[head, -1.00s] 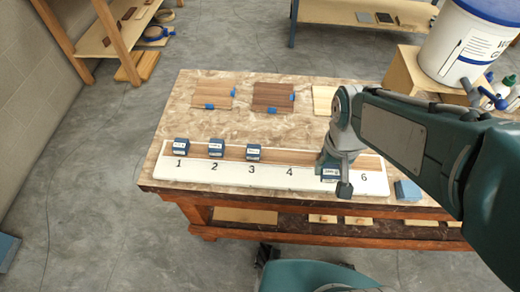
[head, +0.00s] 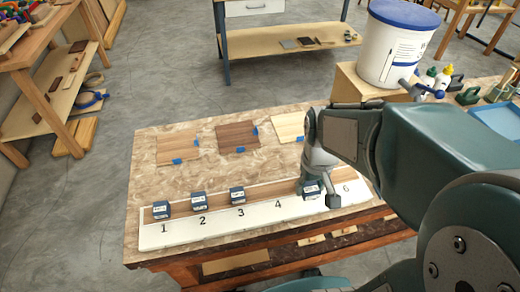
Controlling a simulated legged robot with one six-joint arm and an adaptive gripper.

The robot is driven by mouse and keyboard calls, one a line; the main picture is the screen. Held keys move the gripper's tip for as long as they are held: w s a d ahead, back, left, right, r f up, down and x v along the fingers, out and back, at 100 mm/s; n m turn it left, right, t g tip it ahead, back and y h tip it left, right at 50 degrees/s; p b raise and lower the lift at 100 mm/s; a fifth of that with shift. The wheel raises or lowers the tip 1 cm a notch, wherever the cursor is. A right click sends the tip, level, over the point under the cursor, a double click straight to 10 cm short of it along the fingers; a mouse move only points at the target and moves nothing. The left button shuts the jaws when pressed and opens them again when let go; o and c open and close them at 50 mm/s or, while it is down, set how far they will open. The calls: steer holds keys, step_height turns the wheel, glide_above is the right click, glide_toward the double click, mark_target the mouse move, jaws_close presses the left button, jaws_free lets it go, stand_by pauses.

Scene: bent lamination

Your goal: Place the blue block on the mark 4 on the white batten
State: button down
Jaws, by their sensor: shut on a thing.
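The white batten (head: 215,231) lies along the front edge of the table, with black numbers on it. Blue blocks with white labels stand behind mark 1 (head: 161,209), mark 2 (head: 199,200) and mark 3 (head: 237,194). The space at mark 4 (head: 278,204) is bare. My gripper (head: 320,191) points down just right of mark 4, where it hides mark 5. It is shut on a blue block (head: 311,190), which sits low at the batten. Whether this block touches the batten is hard to tell.
A wooden strip (head: 262,191) runs along the back of the batten. Thin wood panels with blue tape, including a dark one (head: 237,138), lie farther back. A white bucket (head: 392,45) stands on a wooden box at the back right. My arm covers the table's right side.

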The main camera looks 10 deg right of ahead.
mark_target(272, 190)
steer(key=w+a+f, duration=0.1)
steer(key=w, duration=0.1)
steer(key=w+a+f, duration=0.3)
steer(key=w+a, duration=0.1)
steer(key=shift+w+f, duration=0.2)
steer(key=w+f, duration=0.2)
steer(key=f, duration=0.1)
steer(key=shift+w+a, duration=0.15)
steer(key=shift+w, duration=0.05)
steer(key=shift+w+d+f, duration=0.15)
steer(key=shift+d+f, duration=0.05)
steer(key=shift+d, duration=0.05)
steer(key=shift+w+f, duration=0.2)
steer(key=shift+f, duration=0.1)
step_height(272, 190, down, 2)
steer(key=shift+a+f, duration=0.15)
steer(key=shift+f, duration=0.1)
steer(key=shift+a+f, duration=0.25)
steer(key=shift+a, duration=0.25)
steer(key=shift+d, duration=0.1)
